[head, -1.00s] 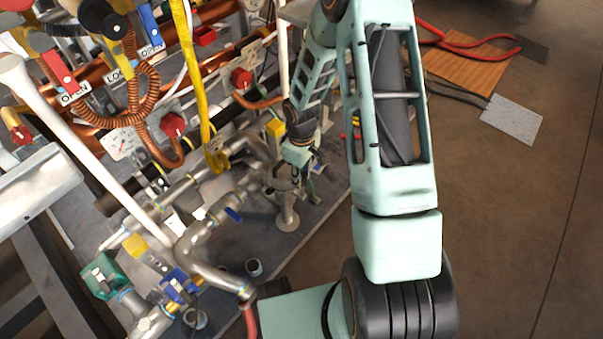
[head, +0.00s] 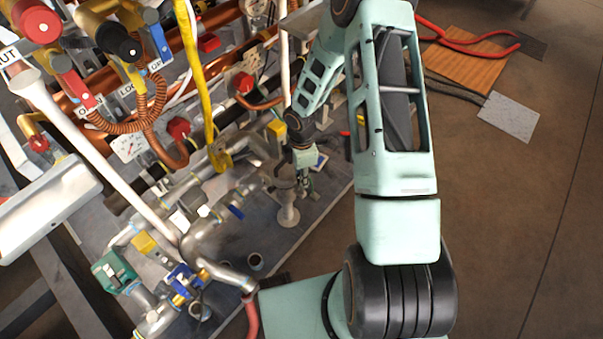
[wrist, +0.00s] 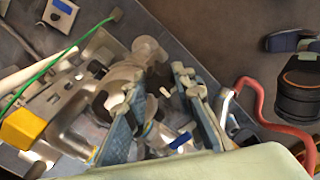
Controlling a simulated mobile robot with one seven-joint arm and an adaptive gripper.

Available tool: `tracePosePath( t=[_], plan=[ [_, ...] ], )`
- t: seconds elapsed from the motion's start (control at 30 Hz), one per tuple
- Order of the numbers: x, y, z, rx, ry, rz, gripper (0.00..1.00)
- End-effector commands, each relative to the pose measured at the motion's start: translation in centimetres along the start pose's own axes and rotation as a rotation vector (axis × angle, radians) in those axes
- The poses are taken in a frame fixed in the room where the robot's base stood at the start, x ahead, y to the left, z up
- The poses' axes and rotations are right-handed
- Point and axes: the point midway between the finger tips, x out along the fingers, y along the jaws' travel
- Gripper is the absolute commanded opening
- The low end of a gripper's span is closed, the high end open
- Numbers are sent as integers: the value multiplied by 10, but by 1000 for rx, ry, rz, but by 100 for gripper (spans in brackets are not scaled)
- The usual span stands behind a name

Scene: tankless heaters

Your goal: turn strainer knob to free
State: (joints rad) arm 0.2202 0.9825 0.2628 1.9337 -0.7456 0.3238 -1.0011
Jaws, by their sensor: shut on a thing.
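The strainer (head: 286,177) is a dull grey metal fitting at the right end of the pipework, low over the grey base in the head view. It also shows in the wrist view (wrist: 128,72), just beyond my fingers. My gripper (head: 301,186) points down at its right side in the head view. In the wrist view my two blue-grey fingers (wrist: 160,78) stand apart, with a small pale part between them. They are shut on what seems to be the strainer knob; the fingers and clutter hide most of it, so its setting cannot be read.
A yellow-handled valve (head: 276,129) stands close behind my gripper. A blue-handled valve (head: 237,212) is to the left. A yellow strap (head: 203,90) and a white pipe (head: 100,150) cross the pipework. A red hose (wrist: 278,125) lies right of my fingers. Open floor lies right.

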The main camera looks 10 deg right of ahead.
Motion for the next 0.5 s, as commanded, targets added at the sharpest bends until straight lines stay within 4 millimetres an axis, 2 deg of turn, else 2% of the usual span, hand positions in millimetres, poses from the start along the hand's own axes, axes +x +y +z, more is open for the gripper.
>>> tracePosePath(
  t=[0.2,0.5],
  plan=[
    [-1,-1,1,-101,-1,-1,0],
    [0,0,1,-157,-1,-1,0]
  ],
)
